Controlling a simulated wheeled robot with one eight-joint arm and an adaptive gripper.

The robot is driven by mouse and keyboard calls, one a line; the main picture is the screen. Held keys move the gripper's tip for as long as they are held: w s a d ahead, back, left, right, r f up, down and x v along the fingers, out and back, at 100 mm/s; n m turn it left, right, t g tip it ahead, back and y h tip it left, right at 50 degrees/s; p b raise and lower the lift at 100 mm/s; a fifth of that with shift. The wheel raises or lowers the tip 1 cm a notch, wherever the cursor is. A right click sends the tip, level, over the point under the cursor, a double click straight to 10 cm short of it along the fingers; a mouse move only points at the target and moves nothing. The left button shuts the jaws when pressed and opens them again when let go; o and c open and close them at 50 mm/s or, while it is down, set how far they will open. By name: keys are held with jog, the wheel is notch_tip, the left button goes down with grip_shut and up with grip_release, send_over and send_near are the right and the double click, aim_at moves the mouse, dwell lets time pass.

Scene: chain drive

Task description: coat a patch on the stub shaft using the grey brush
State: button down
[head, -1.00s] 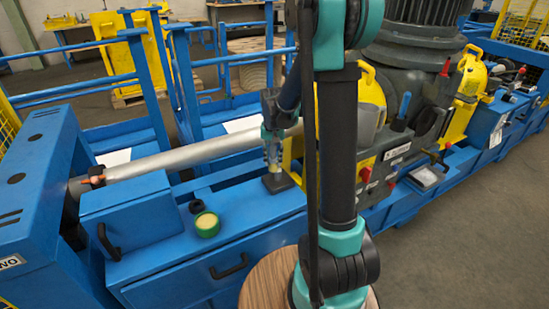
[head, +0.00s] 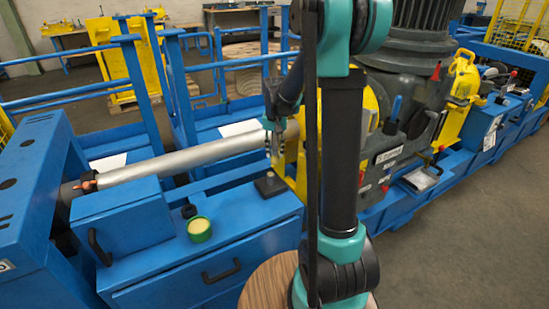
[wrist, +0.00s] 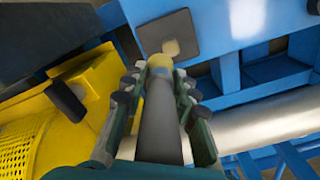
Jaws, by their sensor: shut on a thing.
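In the head view the brush (head: 276,158) points down, above and slightly right of a short upright stub (head: 261,183) on a dark square plate (head: 273,190). This stub looks like the stub shaft. I cannot tell whether the stub bears a coat.
A green tub (head: 199,229) with pale yellow contents stands on the blue bench (head: 240,225). A small black part (head: 189,211) lies beside it. A long silver shaft (head: 180,160) runs behind. Yellow guards and the dark motor (head: 405,80) stand close on the right.

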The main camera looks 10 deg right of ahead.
jog(key=shift+r, duration=1.45)
jog(key=shift+d, duration=0.1)
